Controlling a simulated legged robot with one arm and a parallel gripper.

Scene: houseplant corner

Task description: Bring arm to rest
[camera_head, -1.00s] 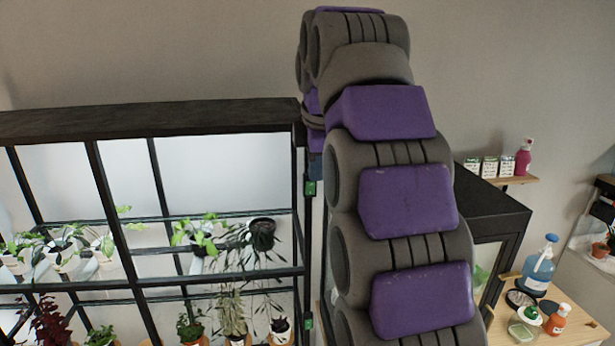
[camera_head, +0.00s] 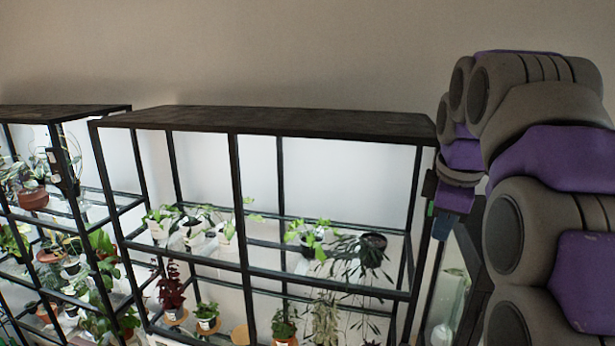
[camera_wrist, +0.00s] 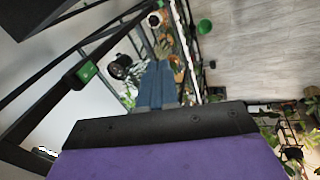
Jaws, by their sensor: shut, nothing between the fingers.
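My arm rises along the right side of the head view, folded over at the top. My gripper (camera_head: 444,222) hangs down from it beside the right end post of the black plant rack (camera_head: 290,121). In the wrist view, its blue-grey fingers (camera_wrist: 157,86) are together with nothing between them. The black and purple wrist housing fills the bottom of that view.
The rack's glass shelves hold several potted plants, including a dark hanging pot (camera_head: 373,242). A second plant rack (camera_head: 65,112) stands at the left. The wrist view shows a green pot (camera_wrist: 205,26) on the pale wood-look floor (camera_wrist: 258,50).

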